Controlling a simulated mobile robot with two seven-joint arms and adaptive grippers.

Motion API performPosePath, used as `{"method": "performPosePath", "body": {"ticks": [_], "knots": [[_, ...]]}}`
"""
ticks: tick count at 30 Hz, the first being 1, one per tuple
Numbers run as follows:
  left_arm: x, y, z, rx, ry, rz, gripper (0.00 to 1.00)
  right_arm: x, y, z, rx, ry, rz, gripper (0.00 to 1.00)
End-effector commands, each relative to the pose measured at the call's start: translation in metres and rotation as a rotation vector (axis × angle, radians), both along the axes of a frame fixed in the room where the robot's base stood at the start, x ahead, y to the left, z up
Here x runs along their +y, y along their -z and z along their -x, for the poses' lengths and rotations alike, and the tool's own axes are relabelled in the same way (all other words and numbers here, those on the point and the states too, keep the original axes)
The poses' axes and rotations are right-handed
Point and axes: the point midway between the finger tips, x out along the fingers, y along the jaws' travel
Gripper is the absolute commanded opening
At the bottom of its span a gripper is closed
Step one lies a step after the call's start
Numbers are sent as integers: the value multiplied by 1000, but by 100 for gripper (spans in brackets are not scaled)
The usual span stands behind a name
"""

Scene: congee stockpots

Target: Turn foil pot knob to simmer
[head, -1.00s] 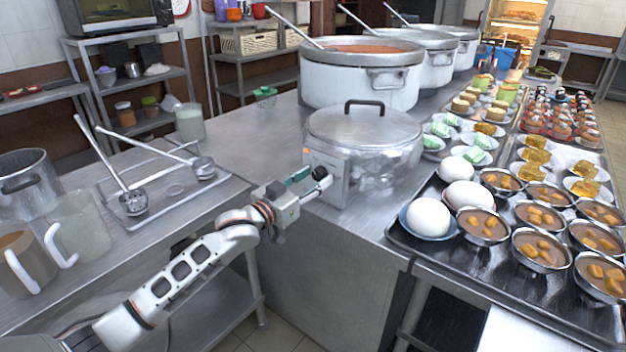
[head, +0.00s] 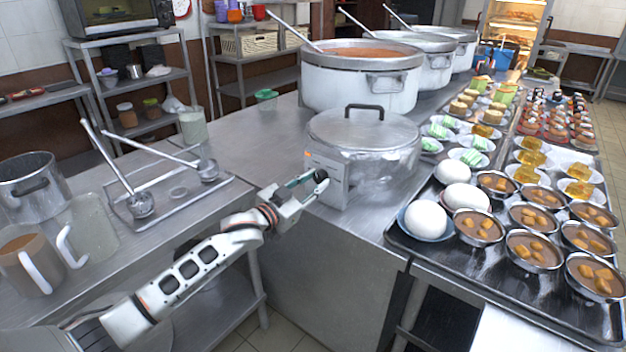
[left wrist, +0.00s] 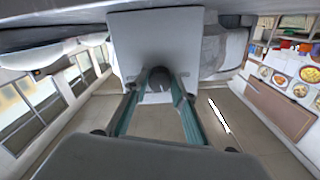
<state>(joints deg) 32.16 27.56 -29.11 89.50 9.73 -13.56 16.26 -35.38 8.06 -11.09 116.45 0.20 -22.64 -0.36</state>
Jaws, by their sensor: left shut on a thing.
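The foil pot (head: 385,165) is a wide, foil-wrapped pot with a flat metal lid and a black lid handle. A grey control box (head: 327,170) stands against its front left side. A dark round knob (head: 321,174) sticks out from the box's front. My left gripper (head: 315,180) reaches it from the lower left and is shut on the knob. In the left wrist view the knob (left wrist: 160,76) sits between the teal fingertips, in front of the box's plain face (left wrist: 150,35). The knob's markings cannot be read. My right gripper is not in view.
Large white stockpots (head: 360,90) with ladles stand behind the foil pot. A black tray (head: 450,262) with white eggs and several dessert bowls is at the right. A ladle tray (head: 165,200), a steel pot (head: 30,185) and mugs are at the left.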

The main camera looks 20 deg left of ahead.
Motion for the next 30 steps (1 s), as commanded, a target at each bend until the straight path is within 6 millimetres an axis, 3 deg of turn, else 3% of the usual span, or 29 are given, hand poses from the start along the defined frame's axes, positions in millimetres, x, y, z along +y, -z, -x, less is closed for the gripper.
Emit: {"method": "performPosePath", "body": {"ticks": [3,18,30], "knots": [[0,-6,0,-41,0,-104,4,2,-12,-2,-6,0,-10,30],[0,-3,0,-189,1,-518,4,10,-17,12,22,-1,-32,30],[0,-2,0,-252,1,-689,4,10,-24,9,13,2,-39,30]]}}
